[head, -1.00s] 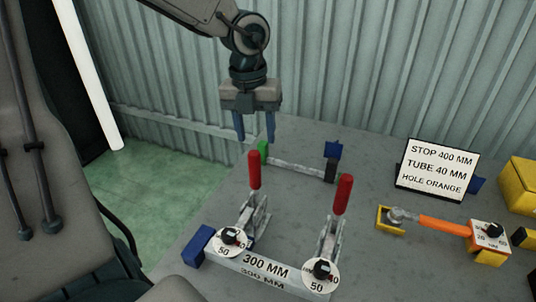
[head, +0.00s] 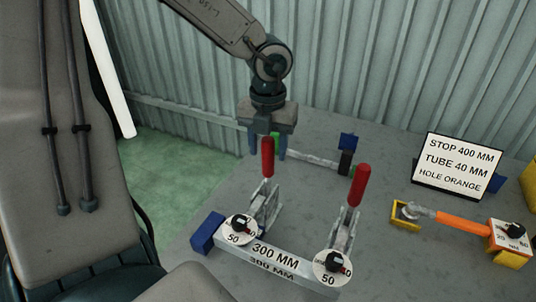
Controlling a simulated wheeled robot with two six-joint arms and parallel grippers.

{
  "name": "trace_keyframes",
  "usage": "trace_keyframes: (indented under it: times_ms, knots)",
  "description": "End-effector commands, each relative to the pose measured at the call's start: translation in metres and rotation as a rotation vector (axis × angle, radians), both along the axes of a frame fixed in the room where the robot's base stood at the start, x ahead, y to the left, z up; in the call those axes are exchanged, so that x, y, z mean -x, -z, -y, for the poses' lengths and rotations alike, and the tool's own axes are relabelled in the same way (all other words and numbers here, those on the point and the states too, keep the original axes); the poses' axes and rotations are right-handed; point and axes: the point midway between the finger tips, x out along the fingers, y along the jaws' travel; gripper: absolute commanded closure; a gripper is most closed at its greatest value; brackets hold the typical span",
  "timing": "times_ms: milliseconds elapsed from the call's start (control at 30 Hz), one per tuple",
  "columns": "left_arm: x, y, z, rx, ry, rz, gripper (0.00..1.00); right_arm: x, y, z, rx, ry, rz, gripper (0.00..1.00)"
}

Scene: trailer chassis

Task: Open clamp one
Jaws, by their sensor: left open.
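Two toggle clamps with upright red handles stand on the grey table behind the 300 MM bar (head: 268,262). The left clamp (head: 263,207) has its red handle (head: 267,157) pointing up; the right clamp (head: 342,232) has its red handle (head: 358,186) up, tilted slightly right. Nothing in view labels either clamp as one. My left gripper (head: 267,150) points down with its fingers apart, just behind the left handle, which partly hides it. My right gripper is not in view.
Black-and-white dials (head: 240,229) and (head: 332,267) sit on the bar's ends. A blue block (head: 207,232) is at its left. A sign (head: 457,165) reads STOP 400 MM, TUBE 40 MM, HOLE ORANGE. An orange-handled tool (head: 460,222) lies at right. Corrugated wall (head: 400,70) stands behind.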

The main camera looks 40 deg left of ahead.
Motion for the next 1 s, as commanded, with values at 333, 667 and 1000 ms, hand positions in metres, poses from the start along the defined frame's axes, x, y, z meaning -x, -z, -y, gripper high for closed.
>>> trace_keyframes:
  times_ms: [333, 667, 1000]
  knots:
    - [0.0, 0.03, 0.0, 0.002, 0.0, 0.001, 0.52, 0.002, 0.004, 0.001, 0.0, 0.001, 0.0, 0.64]
    - [0.0, 0.03, 0.0, 0.001, 0.0, 0.002, 0.68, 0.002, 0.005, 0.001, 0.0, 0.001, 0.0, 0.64]
    - [0.0, 0.03, 0.0, 0.002, -0.001, 0.0, 1.0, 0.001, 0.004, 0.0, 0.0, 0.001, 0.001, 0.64]
